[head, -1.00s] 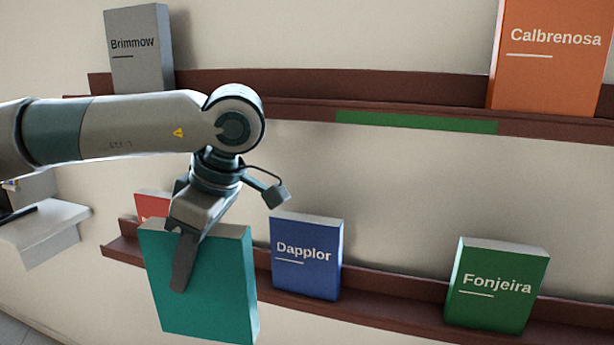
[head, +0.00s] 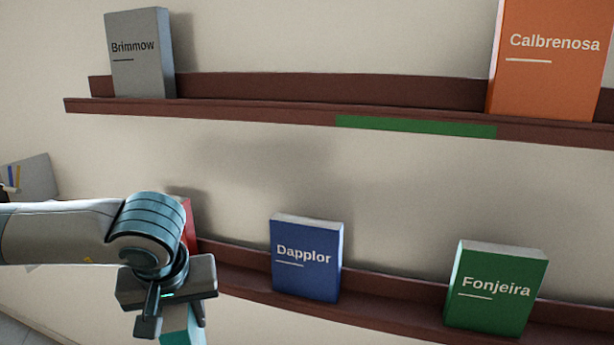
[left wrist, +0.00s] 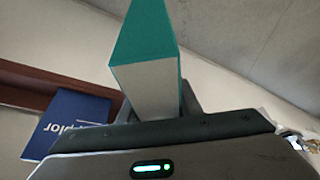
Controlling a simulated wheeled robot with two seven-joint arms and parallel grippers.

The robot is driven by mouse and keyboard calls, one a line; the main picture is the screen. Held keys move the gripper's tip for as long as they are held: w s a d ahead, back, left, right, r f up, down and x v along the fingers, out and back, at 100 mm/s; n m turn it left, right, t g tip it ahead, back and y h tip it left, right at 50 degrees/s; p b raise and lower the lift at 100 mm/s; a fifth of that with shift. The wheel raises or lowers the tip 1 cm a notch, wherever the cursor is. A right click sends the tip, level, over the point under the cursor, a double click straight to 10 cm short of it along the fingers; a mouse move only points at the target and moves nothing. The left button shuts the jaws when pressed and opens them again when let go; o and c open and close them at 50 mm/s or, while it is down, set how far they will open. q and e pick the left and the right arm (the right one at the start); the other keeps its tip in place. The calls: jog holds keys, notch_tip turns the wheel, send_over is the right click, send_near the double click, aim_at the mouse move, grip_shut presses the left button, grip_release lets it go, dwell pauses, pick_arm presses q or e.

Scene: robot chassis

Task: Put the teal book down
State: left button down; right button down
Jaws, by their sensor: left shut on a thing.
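My left gripper (head: 178,322) is low at the left of the head view and shut on the teal book (head: 176,339). Only a small part of the book shows there, as the rest is cut off by the bottom edge. In the left wrist view the teal book (left wrist: 150,40) stands out from between the fingers, its pale page edge facing the camera. The book is held in front of the lower shelf (head: 400,318). I cannot tell whether it touches anything below. My right gripper is not in view.
The lower shelf holds a partly hidden red book (head: 187,225), the blue Dapplor book (head: 306,258) and the green Fonjeira book (head: 496,289). The upper shelf (head: 260,112) holds the grey Brimmow book (head: 140,70) and orange Calbrenosa book (head: 550,75), with a green strip (head: 415,127) along its edge between them.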

pick_arm(q)
jog(key=shift+f, duration=0.1)
dwell(0.3)
notch_tip(320, 180, down, 24)
jog(key=s+m+h, duration=0.1)
jog(key=m, duration=0.2)
dwell(0.4)
jog(key=shift+d, duration=0.15)
